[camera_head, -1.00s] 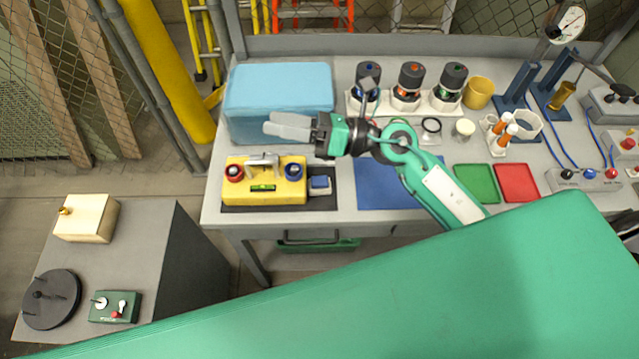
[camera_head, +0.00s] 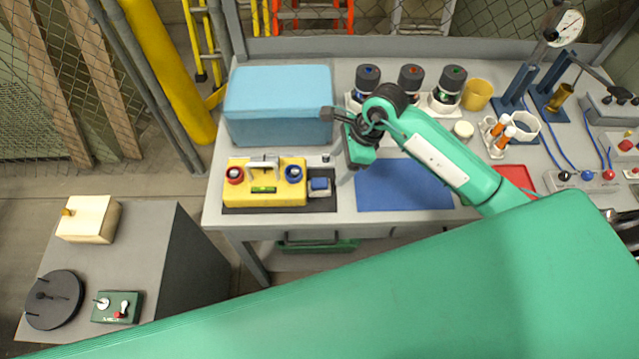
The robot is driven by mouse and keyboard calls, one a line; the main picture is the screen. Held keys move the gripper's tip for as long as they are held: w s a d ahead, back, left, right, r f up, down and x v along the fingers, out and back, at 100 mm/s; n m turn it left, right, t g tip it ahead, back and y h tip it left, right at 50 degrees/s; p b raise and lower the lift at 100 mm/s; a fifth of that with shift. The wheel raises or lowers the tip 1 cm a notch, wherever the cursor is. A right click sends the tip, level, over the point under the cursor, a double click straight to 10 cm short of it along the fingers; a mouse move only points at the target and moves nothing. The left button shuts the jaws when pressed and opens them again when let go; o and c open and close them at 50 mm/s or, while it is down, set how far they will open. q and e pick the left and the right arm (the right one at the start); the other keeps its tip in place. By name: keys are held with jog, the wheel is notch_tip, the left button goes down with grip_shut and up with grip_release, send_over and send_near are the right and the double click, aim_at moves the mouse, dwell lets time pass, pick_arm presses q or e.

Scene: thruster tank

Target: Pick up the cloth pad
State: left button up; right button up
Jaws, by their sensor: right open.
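A small blue pad (camera_head: 319,184), which looks like the cloth pad, lies on a dark base just right of the yellow unit (camera_head: 265,184) on the workbench. My right gripper (camera_head: 343,180) is just right of the pad, pointing down toward the bench. Its grey fingers are seen nearly end-on and partly blend with the bench. It is open and does not appear to touch the pad. My left gripper is not in view.
A light-blue box (camera_head: 279,105) stands behind the yellow unit. A flat blue mat (camera_head: 405,186) lies right of the gripper. Several dark-capped canisters (camera_head: 453,80) and a yellow cup (camera_head: 478,94) stand at the back. A low grey cabinet (camera_head: 150,250) is at left.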

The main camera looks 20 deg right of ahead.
aim_at(324, 182)
jog(key=p+x, duration=0.1)
jog(key=x, duration=0.4)
jog(key=shift+a+f+p, duration=0.25)
jog(key=shift+f+p, duration=0.05)
jog(key=shift+p, duration=0.2)
jog(key=p+x, duration=0.2)
jog(key=x, duration=0.1)
jog(key=shift+w, duration=0.15)
jog(key=shift+a+f, duration=0.2)
jog(key=shift+f, duration=0.5)
jog(key=shift+c, duration=0.3)
jog(key=c, duration=1)
